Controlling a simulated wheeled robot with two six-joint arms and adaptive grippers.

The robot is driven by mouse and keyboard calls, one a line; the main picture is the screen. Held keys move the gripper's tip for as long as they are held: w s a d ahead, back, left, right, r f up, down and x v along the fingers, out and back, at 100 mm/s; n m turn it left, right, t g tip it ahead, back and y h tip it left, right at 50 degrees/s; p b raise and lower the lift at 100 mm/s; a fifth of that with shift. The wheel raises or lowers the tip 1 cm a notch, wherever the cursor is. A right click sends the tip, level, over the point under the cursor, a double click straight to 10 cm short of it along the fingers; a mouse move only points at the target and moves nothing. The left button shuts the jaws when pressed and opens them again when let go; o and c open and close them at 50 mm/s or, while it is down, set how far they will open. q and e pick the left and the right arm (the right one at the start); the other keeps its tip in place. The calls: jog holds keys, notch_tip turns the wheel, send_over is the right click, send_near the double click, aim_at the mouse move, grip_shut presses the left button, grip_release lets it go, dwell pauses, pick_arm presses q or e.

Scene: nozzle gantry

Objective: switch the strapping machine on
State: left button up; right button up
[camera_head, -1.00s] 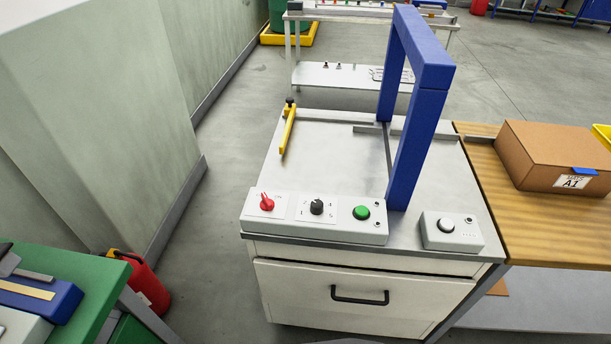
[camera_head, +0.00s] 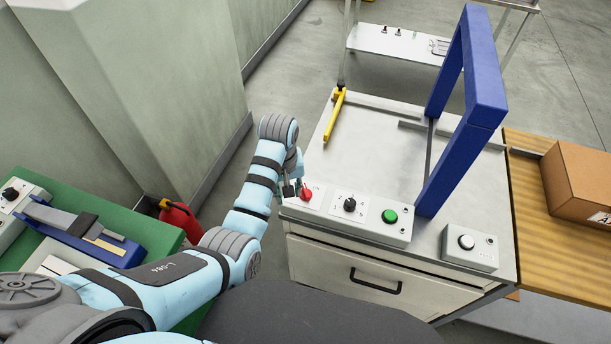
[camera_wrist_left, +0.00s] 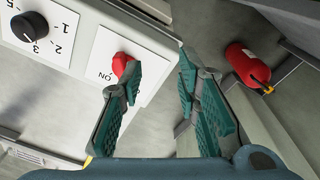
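The strapping machine (camera_head: 375,145) is a pale cabinet with a blue arch (camera_head: 462,110) over its top. On the left of its front control panel (camera_head: 370,226) is a red rotary switch (camera_head: 306,194). In the left wrist view the red switch (camera_wrist_left: 121,64) sits on a white plate marked "ON", partly covered by one finger. My left gripper (camera_head: 289,188) is at the panel's left end, beside the switch. In the left wrist view the left gripper (camera_wrist_left: 160,75) has its fingers apart with nothing between them. I cannot tell whether the finger touches the switch. My right gripper is not in view.
A black numbered dial (camera_head: 350,204) and a green button (camera_head: 389,216) share the panel. A separate box with a white button (camera_head: 466,242) stands to the right. A yellow lever (camera_head: 333,116) is at the machine's back left. A red canister (camera_head: 180,220) stands on the floor.

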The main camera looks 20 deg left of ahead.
aim_at(306, 190)
pick_arm(q)
jog(key=w+d+r+n, duration=0.1)
jog(key=w+d+r, duration=0.1)
jog(key=r, duration=0.3)
jog(key=w+d+r, duration=0.2)
jog(key=w+r, duration=0.1)
jog(key=r, duration=0.2)
jog(key=shift+g, duration=0.4)
jog(key=f+b, duration=0.1)
jog(key=f, duration=0.6)
jog(key=f+b, duration=0.2)
jog(key=f, duration=0.5)
jog(key=shift+s+a+b, duration=0.2)
jog(key=shift+b, duration=0.1)
grip_shut()
